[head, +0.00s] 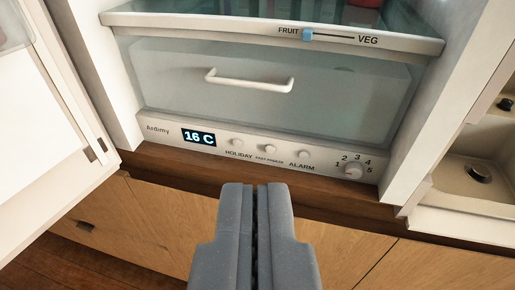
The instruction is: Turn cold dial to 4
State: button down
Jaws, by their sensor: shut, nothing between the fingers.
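The cold dial (353,171) is a small round pale knob at the right end of the fridge's bottom control panel (220,142). The numbers 1 to 5 are printed in an arc around it. Its pointer is too small to read surely. A display (199,137) on the panel's left reads 16 C. My gripper (256,187) is shut and empty, with its fingers pointing at the panel from below. It is left of the dial and apart from it.
Three small knobs (269,149) labelled HOLIDAY, FAST FREEZE and ALARM sit between display and dial. A clear drawer (330,100) with a white handle (249,80) is above. The open fridge door (50,130) stands left. A sink (475,175) is at right; wooden cabinet fronts (140,215) lie below.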

aim_at(353, 170)
jog(key=z, duration=0.2)
jog(key=i, duration=0.1)
jog(key=z, duration=2.55)
jog(key=k, duration=0.95)
jog(key=u, duration=2.2)
